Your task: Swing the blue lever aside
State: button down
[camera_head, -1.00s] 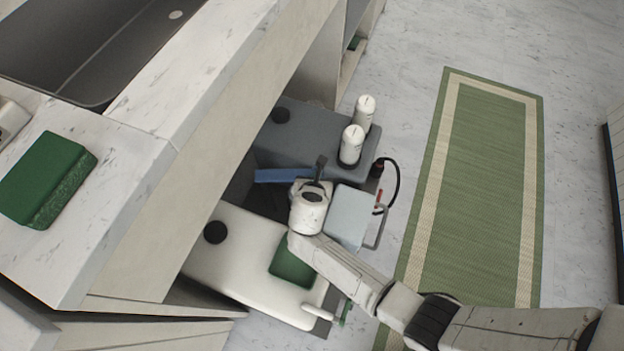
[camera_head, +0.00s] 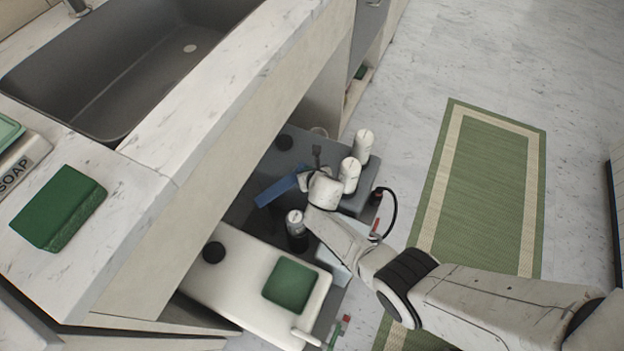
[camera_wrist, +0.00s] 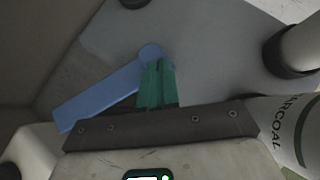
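The blue lever (camera_head: 278,190) lies over the dark grey cart top (camera_head: 330,145) in the head view, slanting from lower left up to my gripper. In the wrist view the lever (camera_wrist: 100,95) runs from its round pivot end near the top middle down to the lower left. My gripper (camera_head: 308,178) is over the lever's right end. In the wrist view its green fingers (camera_wrist: 156,85) are close together, beside the lever's right edge near the pivot. Nothing shows between them. Whether they touch the lever is hard to tell.
White canisters (camera_head: 350,172) stand right of my gripper; one labelled CHARCOAL (camera_wrist: 298,130) is close in the wrist view. A white-topped canister (camera_head: 295,220) stands in front. The counter (camera_head: 185,140) overhangs the left.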

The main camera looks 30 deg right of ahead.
aim_at(300, 164)
jog(key=w+b, duration=0.1)
jog(key=w, duration=0.2)
jog(key=shift+d+f, duration=0.1)
jog(key=shift+f, duration=0.05)
jog(key=shift+w+b, duration=0.45)
jog(key=shift+w, duration=0.45)
